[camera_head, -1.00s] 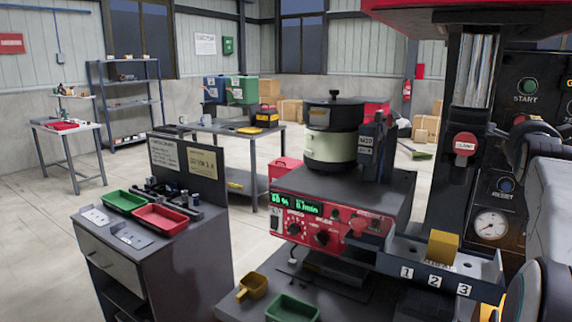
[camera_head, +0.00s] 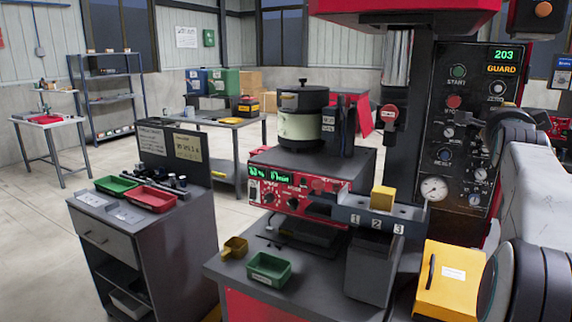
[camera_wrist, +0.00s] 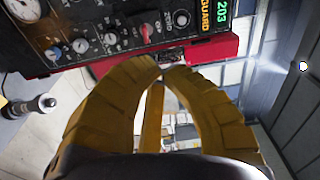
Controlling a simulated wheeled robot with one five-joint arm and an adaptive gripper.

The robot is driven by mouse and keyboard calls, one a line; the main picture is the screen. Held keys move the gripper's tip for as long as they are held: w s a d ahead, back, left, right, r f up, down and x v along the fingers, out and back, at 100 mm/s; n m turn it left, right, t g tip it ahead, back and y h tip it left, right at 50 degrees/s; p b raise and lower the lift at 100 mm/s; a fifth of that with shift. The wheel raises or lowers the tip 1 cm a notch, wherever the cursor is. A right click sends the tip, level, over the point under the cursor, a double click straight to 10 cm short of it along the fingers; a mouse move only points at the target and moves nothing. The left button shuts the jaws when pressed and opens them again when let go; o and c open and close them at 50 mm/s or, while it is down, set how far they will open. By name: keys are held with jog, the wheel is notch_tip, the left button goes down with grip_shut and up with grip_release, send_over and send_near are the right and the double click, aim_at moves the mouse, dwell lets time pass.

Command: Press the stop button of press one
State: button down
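The press's black control panel (camera_head: 468,130) stands at the right in the head view. It has a green START button (camera_head: 458,71) with a red button (camera_head: 453,101) below it, whose label I cannot read. A blue RESET button (camera_head: 444,155) sits lower. The display (camera_head: 503,55) reads 203 above the word GUARD.
A yellow box (camera_head: 450,285) stands beside the bench, close to my arm. A small cabinet (camera_head: 140,235) is further left. Open floor (camera_head: 40,255) lies at the left.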

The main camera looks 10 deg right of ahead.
notch_tip(320, 180, down, 19)
jog(key=s+a+n+g+y, duration=0.25)
jog(key=n+g+y, duration=0.25)
jog(key=n, duration=0.6)
jog(key=s+a+f+n+g+y, duration=0.4)
jog(key=s+a+f, duration=0.4)
jog(key=f, duration=0.4)
jog(key=s+a+f+n+g+y+p, duration=0.1)
jog(key=s+a+f+n+g+p, duration=0.15)
jog(key=s+a, duration=0.65)
jog(key=s+a+f+n+g+y+p, duration=0.15)
jog(key=s+a+n, duration=0.3)
jog(key=a, duration=0.85)
jog(key=s+a+r+n+t+p, duration=0.1)
jog(key=a+r+n+t+p, duration=0.2)
jog(key=a+r, duration=0.3)
jog(key=shift+s+a+r+n+y+p, duration=0.3)
jog(key=shift+a+n+y+p, duration=0.15)
jog(key=shift+a, duration=0.55)
